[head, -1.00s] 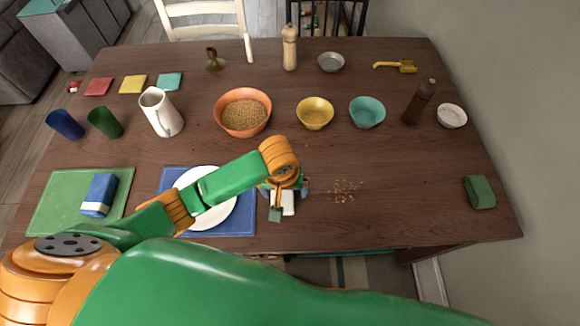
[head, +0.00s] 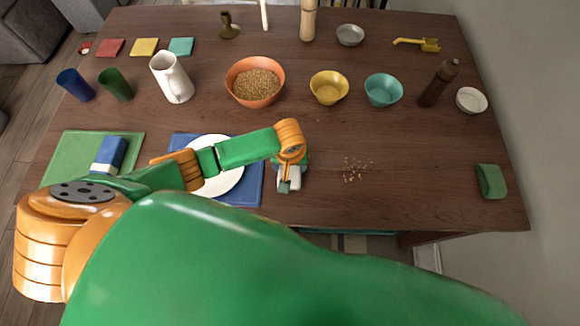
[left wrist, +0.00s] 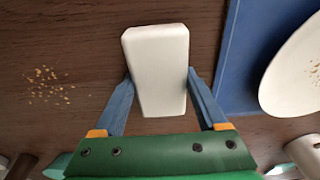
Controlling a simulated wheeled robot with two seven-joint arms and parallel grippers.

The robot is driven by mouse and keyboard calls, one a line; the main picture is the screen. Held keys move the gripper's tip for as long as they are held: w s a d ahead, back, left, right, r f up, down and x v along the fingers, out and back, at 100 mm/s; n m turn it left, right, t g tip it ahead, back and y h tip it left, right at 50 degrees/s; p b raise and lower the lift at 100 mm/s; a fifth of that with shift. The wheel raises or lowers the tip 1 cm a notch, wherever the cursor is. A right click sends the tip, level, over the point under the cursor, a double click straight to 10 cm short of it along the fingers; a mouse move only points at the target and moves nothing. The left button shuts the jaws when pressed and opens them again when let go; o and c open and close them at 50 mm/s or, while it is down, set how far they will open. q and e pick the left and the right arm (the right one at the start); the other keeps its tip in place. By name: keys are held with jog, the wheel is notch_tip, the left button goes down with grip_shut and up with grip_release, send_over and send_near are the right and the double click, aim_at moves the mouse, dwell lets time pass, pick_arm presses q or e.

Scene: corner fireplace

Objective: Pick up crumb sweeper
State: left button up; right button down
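The crumb sweeper, seen as a plain white block with rounded corners (left wrist: 157,65), is on the dark wooden table to the right of the blue placemat. In the head view only a small part of it (head: 289,183) shows below my left gripper (head: 288,174), which points down at it. In the left wrist view the two blue fingers of my left gripper (left wrist: 159,78) lie against its opposite sides near their tips, with no clear gap. Its underside is hidden, so I cannot tell whether it is off the table. My right gripper is not in view.
Scattered crumbs (head: 356,169) lie right of the gripper. A white plate (head: 217,180) on a blue placemat (head: 252,190) sits to the left, partly under my arm. Bowls, including an orange one (head: 240,72), stand farther back. A green block (head: 491,181) is at the right edge.

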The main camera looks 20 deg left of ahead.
pick_arm(q)
jog(key=c, duration=0.4)
jog(key=shift+w, duration=0.15)
jog(key=shift+c, duration=0.3)
jog(key=shift+r, duration=0.3)
notch_tip(320, 180, up, 3)
jog(key=shift+r+p, duration=0.15)
jog(key=shift+p, duration=0.5)
jog(key=s+r, duration=0.1)
jog(key=s+r+p, duration=0.1)
jog(key=r, duration=0.1)
jog(key=s+r, duration=0.1)
jog(key=s, duration=0.1)
jog(key=shift+s+a+r, duration=0.1)
jog(key=shift+a+r, duration=0.2)
jog(key=s+a+r+p, duration=0.1)
jog(key=s+r, duration=0.3)
jog(key=s, duration=0.5)
jog(key=shift+s+a+r, duration=0.25)
jog(key=shift+s+a, duration=0.05)
jog(key=shift+s, duration=0.05)
